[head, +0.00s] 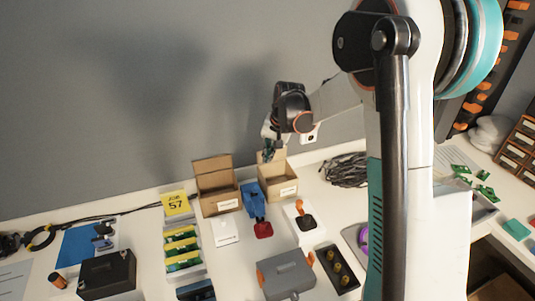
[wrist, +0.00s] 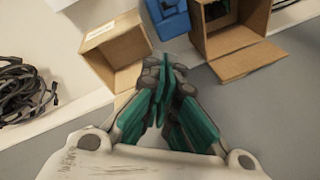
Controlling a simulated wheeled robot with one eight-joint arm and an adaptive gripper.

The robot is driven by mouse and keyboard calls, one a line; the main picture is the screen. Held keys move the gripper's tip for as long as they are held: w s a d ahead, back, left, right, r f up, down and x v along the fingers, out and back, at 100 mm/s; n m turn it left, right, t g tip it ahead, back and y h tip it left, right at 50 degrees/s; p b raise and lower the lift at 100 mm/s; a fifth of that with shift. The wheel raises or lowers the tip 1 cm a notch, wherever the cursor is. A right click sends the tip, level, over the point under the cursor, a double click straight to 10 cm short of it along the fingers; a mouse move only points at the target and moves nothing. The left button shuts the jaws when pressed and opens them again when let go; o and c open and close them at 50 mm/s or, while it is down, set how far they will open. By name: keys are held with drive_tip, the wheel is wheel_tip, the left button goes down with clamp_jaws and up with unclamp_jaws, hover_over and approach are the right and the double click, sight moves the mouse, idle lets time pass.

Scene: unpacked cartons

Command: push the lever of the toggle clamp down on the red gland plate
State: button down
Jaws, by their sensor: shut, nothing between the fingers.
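The red gland plate (head: 264,231) lies on the table in the head view, at the lower end of a blue piece (head: 252,198). The blue piece also shows at the top of the wrist view (wrist: 166,20), where the red plate is out of frame. The clamp's lever is too small to make out for sure. My gripper (head: 267,154) hangs in the air by the two open cartons, behind and above the red plate. Its green fingers (wrist: 163,78) are shut and empty in the wrist view, apart from the blue piece.
Open cartons (head: 222,207) and (head: 290,192) stand behind the blue piece, near the grey wall. A white plate with a black and orange part (head: 305,222) lies to its right. A grey case (head: 286,275) lies in front. Black cables (head: 345,170) lie behind right.

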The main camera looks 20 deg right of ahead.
sight(255, 191)
drive_tip(key=a+f+b, duration=0.1)
drive_tip(key=f, duration=0.1)
drive_tip(key=a+f+b, duration=0.1)
drive_tip(key=f, duration=0.2)
drive_tip(key=s+a+f+b, duration=0.1)
drive_tip(key=f, duration=0.2)
drive_tip(key=shift+a, duration=0.15)
drive_tip(key=shift+s, duration=0.15)
drive_tip(key=shift+s+a+f, duration=0.2)
drive_tip(key=shift+s, duration=0.5)
drive_tip(key=shift+w+a, duration=0.1)
